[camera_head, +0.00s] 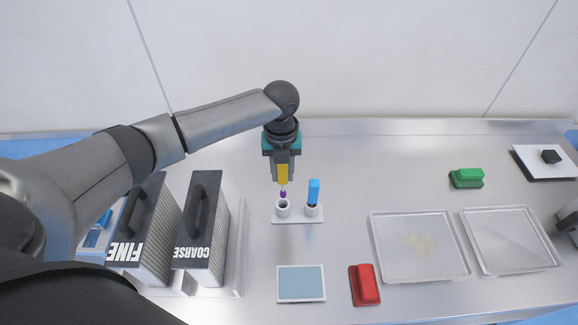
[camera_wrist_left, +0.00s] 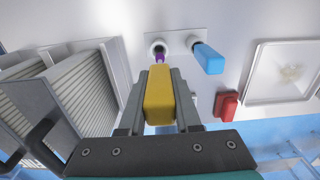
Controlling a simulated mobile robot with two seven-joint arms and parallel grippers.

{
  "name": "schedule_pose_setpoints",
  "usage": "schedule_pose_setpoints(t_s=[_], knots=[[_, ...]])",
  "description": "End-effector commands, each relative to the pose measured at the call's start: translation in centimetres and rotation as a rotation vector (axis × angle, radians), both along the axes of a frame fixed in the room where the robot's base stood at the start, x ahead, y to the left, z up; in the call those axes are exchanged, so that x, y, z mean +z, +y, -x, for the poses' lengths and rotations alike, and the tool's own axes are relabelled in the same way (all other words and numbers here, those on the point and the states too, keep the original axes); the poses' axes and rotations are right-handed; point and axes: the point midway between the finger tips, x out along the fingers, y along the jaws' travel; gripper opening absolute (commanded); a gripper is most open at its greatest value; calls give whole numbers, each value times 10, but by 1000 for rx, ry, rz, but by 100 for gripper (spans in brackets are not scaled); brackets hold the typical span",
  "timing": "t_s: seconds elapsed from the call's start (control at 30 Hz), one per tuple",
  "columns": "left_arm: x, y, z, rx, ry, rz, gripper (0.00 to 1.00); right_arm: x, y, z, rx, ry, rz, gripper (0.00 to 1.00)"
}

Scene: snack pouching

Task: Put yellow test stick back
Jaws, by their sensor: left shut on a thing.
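My left gripper (camera_head: 283,178) is shut on the yellow test stick (camera_head: 282,172), which hangs upright with its purple tip (camera_head: 283,192) down. The tip is just above the empty-looking left cup (camera_head: 283,209) of a small white holder (camera_head: 298,220). In the left wrist view the yellow stick (camera_wrist_left: 159,95) sits between the fingers, and its purple tip (camera_wrist_left: 159,56) points at the round cup (camera_wrist_left: 158,47). A blue test stick (camera_head: 314,191) stands in the right cup (camera_head: 312,209).
Two grater-like boxes marked FINE (camera_head: 146,228) and COARSE (camera_head: 202,229) stand left of the holder. A grey-blue pad (camera_head: 301,284), a red block (camera_head: 364,285), two clear trays (camera_head: 387,273) (camera_head: 541,262) and a green block (camera_head: 466,178) lie around the steel table.

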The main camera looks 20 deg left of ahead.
Motion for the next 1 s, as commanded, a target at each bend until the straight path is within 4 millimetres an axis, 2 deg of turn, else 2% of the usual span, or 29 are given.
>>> schedule_pose_setpoints(t_s=[0.17, 0.37, 0.57, 1.0], knots=[[-1, 1, 0, -8, 0, -1, 0, 0, 0, 3, 1, 5, 0, 50], [0, 1, 0, -6, 0, -1, 0, 0, -1, 17, 1, 24, 1, 50], [0, 1, 0, -6, 0, -1, 0, 6, -1, 17, 1, 24, 1, 50], [-30, 1, 0, -6, 1, -2, 0, -15, 0, 11, 0, 16, 1, 50]])
